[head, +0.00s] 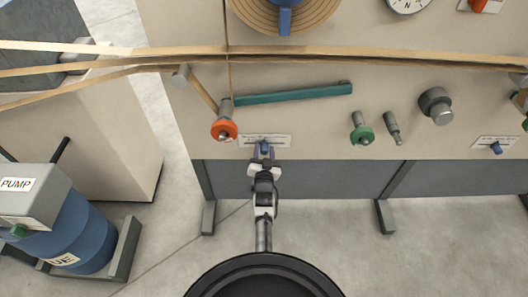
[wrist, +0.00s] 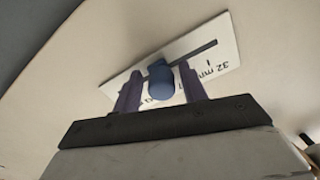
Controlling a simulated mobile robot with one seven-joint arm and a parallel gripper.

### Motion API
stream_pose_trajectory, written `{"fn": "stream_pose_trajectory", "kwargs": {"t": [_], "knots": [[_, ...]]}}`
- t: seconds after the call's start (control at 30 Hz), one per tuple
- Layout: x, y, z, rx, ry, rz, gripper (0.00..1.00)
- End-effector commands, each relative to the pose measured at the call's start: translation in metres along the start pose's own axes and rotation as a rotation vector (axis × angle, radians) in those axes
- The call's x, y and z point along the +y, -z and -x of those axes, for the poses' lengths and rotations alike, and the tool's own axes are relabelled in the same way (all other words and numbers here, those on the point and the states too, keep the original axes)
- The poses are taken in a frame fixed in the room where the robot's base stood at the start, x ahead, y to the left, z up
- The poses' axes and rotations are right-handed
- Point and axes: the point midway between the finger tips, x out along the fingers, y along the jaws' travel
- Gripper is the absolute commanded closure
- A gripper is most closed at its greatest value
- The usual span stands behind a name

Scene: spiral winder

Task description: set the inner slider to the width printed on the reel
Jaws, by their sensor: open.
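A slider with a blue knob (head: 264,147) sits on a white scale plate (head: 281,138) low on the machine's beige front. In the wrist view the blue knob (wrist: 160,80) stands in a dark slot across the plate (wrist: 222,57). A "32 mm" mark shows upside down near the plate's right end; other print is mostly hidden. My gripper (head: 263,155) is open, one finger on each side of the knob. I cannot tell if either finger touches it. A second slider with a blue knob (head: 496,148) is at far right. No reel with a readable width is in view.
An orange-flanged post (head: 225,130) is left of the slider, below a teal bar (head: 293,94). A green-flanged post (head: 362,135) and a grey knob (head: 436,106) are to the right. Tan strips (head: 330,53) cross above. A blue pump barrel (head: 82,235) stands lower left.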

Motion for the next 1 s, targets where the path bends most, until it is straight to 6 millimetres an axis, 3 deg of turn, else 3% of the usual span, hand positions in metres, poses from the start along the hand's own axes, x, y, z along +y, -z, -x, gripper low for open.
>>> {"fn": "stream_pose_trajectory", "kwargs": {"t": [0.3,0.47,0.8,1.0], "knots": [[0.0,0.0,0.001,0.0,0.0,0.003,0.52],[-0.001,0.003,0.013,-0.002,0.0,0.002,0.52],[-0.001,0.004,0.089,-0.005,-0.001,0.004,0.52],[0.0,0.002,0.123,-0.001,-0.001,0.002,0.52]]}}
